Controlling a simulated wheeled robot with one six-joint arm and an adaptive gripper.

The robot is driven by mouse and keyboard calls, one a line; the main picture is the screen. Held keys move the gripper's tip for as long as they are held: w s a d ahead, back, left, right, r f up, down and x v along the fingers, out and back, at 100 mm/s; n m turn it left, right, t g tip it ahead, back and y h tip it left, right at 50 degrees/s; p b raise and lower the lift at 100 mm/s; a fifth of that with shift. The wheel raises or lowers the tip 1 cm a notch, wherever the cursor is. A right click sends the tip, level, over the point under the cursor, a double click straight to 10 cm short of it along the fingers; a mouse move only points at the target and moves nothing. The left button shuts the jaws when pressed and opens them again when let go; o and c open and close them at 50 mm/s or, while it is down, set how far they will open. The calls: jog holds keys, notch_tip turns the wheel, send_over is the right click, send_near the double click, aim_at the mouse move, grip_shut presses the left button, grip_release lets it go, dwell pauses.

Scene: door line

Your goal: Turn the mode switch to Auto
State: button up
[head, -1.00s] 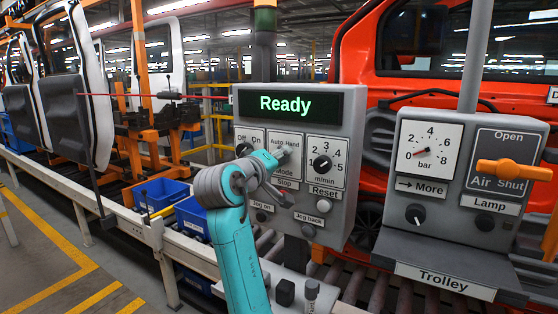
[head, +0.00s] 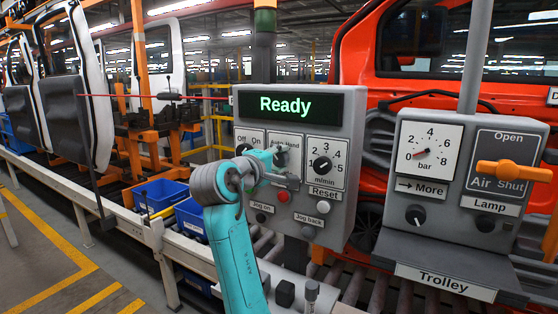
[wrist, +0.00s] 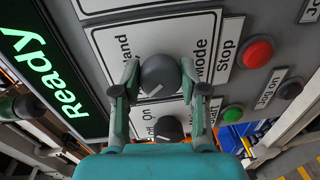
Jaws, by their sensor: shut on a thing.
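The mode switch is a round dark grey knob (wrist: 160,76) on a white label plate, and it also shows in the head view (head: 281,157). In the wrist view "Hand" and "Mode" are readable; the Auto end of the label is hidden by a finger. The knob's white mark slants toward the lower left of that view, the side of the hidden Auto label. My gripper (wrist: 160,86) is shut on the knob, one finger on each side. In the head view the gripper (head: 280,166) covers part of the plate.
The Off/On knob (wrist: 168,128) lies just below the fingers in the wrist view. The speed knob (head: 321,166) and Reset button (head: 323,207) are to the right. A trolley panel (head: 450,180) stands further right.

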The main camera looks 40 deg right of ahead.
jog(key=shift+f, duration=0.1)
jog(key=o, duration=1.1)
jog(key=v, duration=1.2)
